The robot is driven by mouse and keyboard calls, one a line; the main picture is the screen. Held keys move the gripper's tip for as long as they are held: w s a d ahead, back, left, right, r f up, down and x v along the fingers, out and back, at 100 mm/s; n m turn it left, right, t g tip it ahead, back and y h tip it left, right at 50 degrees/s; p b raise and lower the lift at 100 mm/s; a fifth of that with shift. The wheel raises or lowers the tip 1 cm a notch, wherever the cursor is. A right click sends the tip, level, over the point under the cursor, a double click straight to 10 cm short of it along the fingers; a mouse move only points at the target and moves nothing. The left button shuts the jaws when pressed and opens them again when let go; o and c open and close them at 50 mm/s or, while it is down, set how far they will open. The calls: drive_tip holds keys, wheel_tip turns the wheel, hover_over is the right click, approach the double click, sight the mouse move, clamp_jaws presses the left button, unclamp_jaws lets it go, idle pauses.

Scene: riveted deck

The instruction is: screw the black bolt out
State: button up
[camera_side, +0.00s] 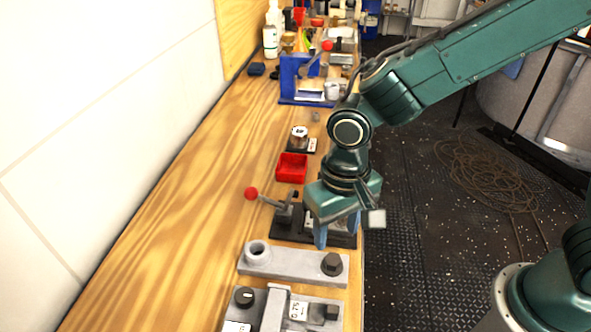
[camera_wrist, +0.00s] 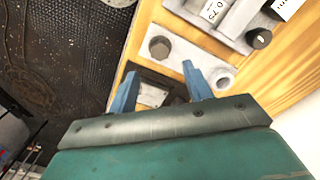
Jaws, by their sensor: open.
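A dark hex-headed bolt (camera_side: 332,263) stands at the right end of a light grey plate (camera_side: 290,264) in the side view. In the wrist view the bolt head (camera_wrist: 160,47) is at the plate's left end, and a round boss with a hole (camera_wrist: 222,79) is at its other end. My gripper (camera_side: 336,236) is above the bench, behind the bolt in the side view. In the wrist view its two blue fingers (camera_wrist: 161,85) are spread with nothing held between them. The bolt lies beyond the fingertips, apart from them.
A grey labelled block with a black knob (camera_side: 244,297) stands in front of the plate. Close to my gripper is a dark clamp with a red-ball lever (camera_side: 252,194). A red tray (camera_side: 292,167) and a blue frame (camera_side: 304,80) stand farther back. The left bench wood is clear.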

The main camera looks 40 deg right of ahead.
sight(333, 259)
drive_tip(key=shift+f, duration=3.75)
drive_tip(key=shift+c, duration=0.2)
drive_tip(key=c, duration=0.9)
